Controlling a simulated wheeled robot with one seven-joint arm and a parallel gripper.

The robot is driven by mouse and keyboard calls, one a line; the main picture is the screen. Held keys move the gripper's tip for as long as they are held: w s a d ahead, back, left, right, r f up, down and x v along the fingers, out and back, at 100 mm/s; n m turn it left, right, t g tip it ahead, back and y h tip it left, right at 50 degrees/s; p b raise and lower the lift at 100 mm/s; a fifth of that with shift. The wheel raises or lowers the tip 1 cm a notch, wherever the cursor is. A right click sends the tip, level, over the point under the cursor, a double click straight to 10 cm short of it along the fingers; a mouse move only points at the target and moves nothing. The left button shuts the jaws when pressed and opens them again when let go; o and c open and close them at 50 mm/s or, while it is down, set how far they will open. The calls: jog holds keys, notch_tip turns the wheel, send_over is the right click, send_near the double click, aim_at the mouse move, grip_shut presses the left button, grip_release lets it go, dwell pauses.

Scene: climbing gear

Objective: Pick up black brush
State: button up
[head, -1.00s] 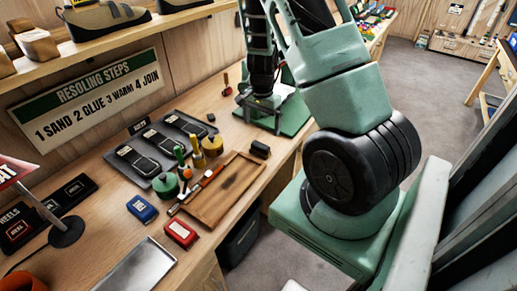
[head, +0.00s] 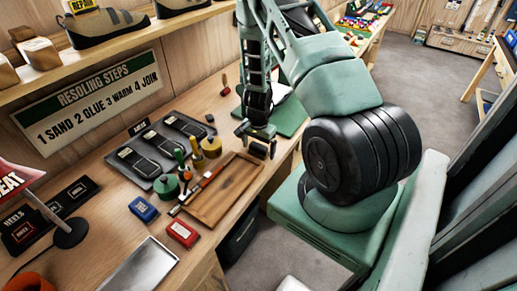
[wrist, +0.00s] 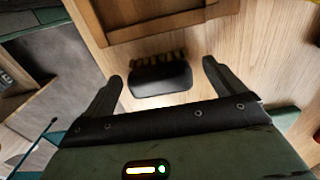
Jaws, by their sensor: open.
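The black brush (wrist: 160,80) lies on the wooden workbench, a dark rounded block with a row of tan bristles along its far side in the wrist view. In the head view the brush (head: 258,150) sits just beyond the far right corner of the wooden tray, partly hidden by my gripper. My gripper (wrist: 162,70) is open, with one finger to the left of the brush and one to the right. Gaps show on both sides, and I see no clear contact. In the head view my gripper (head: 257,141) is low over the brush.
The wooden tray (head: 248,178) lies close to the brush. A grey mat with black pads (head: 162,153), a green tape roll (head: 166,187) and blue (head: 143,209) and red boxes (head: 183,232) are to the left. A green mat (head: 291,117) lies behind; the bench edge is close on the right.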

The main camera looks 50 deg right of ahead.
jog(key=c, duration=1.2)
jog(key=shift+o, duration=0.2)
notch_tip(320, 180, up, 28)
jog(key=b, duration=0.2)
jog(key=shift+b, duration=0.4)
